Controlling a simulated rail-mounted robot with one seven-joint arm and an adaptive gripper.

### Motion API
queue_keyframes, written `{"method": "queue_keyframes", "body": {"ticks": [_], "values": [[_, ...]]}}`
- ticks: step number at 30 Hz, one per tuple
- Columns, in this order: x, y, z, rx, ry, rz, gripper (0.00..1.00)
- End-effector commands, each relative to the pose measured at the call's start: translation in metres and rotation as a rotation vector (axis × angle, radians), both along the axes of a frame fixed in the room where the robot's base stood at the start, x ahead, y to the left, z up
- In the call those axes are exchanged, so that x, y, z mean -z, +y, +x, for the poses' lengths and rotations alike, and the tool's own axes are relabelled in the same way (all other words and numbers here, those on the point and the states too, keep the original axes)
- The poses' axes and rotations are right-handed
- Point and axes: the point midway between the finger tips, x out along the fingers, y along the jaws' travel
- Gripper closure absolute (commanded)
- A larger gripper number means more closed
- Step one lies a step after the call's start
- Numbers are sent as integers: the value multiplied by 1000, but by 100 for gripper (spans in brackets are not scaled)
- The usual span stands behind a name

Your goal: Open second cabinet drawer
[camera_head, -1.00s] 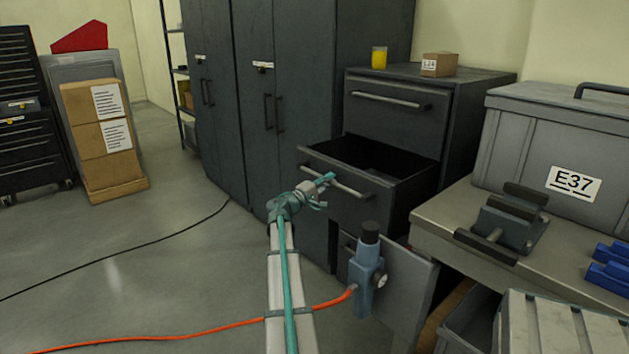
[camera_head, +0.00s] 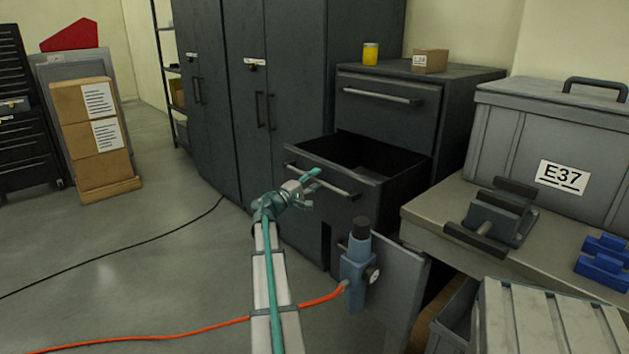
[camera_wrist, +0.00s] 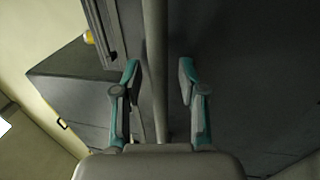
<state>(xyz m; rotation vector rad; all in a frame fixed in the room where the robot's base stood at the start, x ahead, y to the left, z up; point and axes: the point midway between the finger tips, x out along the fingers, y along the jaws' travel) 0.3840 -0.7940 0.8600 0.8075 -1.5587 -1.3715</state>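The dark grey cabinet (camera_head: 462,115) stands right of centre in the head view. Its second drawer (camera_head: 372,203) is pulled well out, and its dark, empty-looking inside shows. The top drawer (camera_head: 385,115) is shut. My gripper (camera_head: 312,187) is at the left part of the second drawer's bar handle (camera_head: 338,186). In the wrist view, my gripper (camera_wrist: 160,80) has its two teal fingers spread. The handle bar (camera_wrist: 155,50) runs between them, with visible gaps on both sides.
A workbench (camera_head: 425,215) with a vise (camera_head: 495,220) and a grey E37 case (camera_head: 520,150) stands right of the cabinet. A yellow jar (camera_head: 370,54) and a small carton (camera_head: 430,62) sit on the cabinet.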

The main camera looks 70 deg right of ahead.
Motion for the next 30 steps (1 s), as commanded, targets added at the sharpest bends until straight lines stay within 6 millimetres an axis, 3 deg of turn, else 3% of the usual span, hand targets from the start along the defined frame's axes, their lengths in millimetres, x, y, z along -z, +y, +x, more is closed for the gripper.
{"method": "queue_keyframes", "body": {"ticks": [10, 24, 30], "values": [[2, 12, 5, -2, 0, 0, 59], [19, 87, 38, -3, 1, 0, 59], [23, 104, 46, -1, 0, 0, 59]]}}
